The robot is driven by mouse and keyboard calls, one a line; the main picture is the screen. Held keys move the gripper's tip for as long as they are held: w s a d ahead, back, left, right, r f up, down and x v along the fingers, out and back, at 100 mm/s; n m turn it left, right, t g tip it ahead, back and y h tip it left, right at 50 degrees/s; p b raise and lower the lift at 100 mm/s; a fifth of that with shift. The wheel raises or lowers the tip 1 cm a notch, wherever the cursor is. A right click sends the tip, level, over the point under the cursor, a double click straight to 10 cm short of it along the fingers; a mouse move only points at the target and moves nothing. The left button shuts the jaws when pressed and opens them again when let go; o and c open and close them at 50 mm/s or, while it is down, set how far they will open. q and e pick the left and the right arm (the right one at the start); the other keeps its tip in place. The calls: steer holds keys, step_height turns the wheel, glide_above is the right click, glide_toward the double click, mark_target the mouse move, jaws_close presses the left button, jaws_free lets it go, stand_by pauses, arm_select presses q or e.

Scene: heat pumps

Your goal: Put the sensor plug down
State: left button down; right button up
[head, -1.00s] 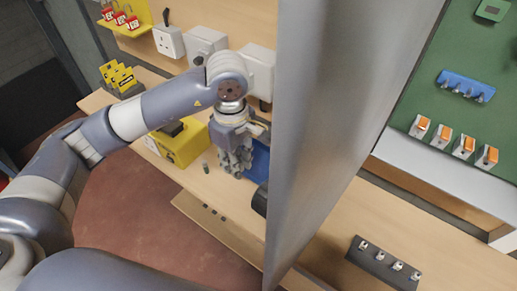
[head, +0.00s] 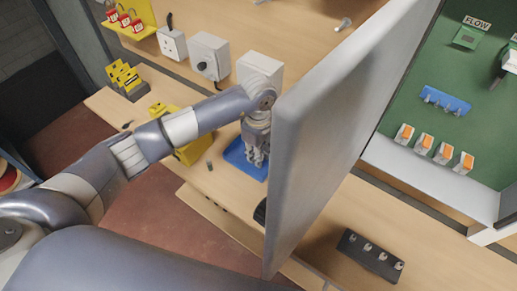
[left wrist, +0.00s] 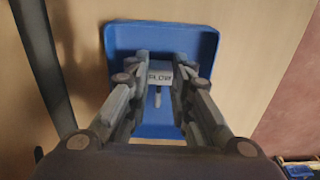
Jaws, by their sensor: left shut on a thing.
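The sensor plug (left wrist: 160,73) is a small pale block with a dark-lettered label and a thin pale stem, seen in the left wrist view. My left gripper (left wrist: 161,82) is shut on it, with its fingers at either side. Behind them is a blue tray (left wrist: 120,40). In the head view my left gripper (head: 255,160) points down over the blue tray (head: 235,152) on the wooden bench, and the plug cannot be made out there. Whether the plug touches the tray floor is unclear. My right gripper is not in view.
A large grey panel (head: 325,130) stands upright close to the right of my left gripper. A yellow box (head: 193,152) and a small dark cylinder (head: 210,166) are left of the tray. A dark rack (head: 370,257) lies on the bench at right.

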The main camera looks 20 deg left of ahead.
arm_select(q)
steer(key=shift+f, duration=0.1)
steer(key=c, duration=1.4)
jaws_free()
steer(key=shift+f, duration=0.1)
steer(key=shift+r, duration=0.25)
step_height(320, 180, up, 12)
steer(key=b, duration=0.4)
steer(key=shift+f+b, duration=0.1)
steer(key=shift+b, duration=0.25)
